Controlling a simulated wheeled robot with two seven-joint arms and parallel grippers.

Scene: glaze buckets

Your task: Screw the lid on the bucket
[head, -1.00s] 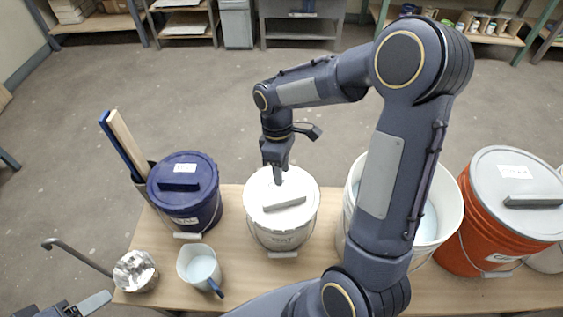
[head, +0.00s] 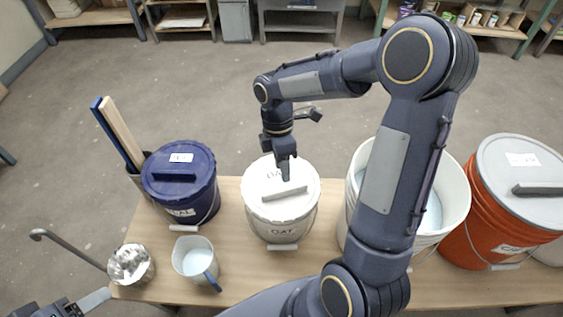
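A white bucket (head: 279,229) stands upright near the middle of the wooden bench. A white lid (head: 263,203) with a raised bar handle (head: 285,191) lies on top of it; whether it is seated cannot be told. My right gripper (head: 285,173) points down over the lid, just behind the bar handle. Its fingers look close together, but their gap and any contact with the handle are not clear. My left gripper (head: 94,300) shows only partly at the bottom left corner, and its fingertips' state is unclear.
A blue lidded bucket (head: 207,197) stands left, an open white bucket (head: 449,197) and an orange lidded bucket (head: 478,218) right. My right arm covers part of the open bucket.

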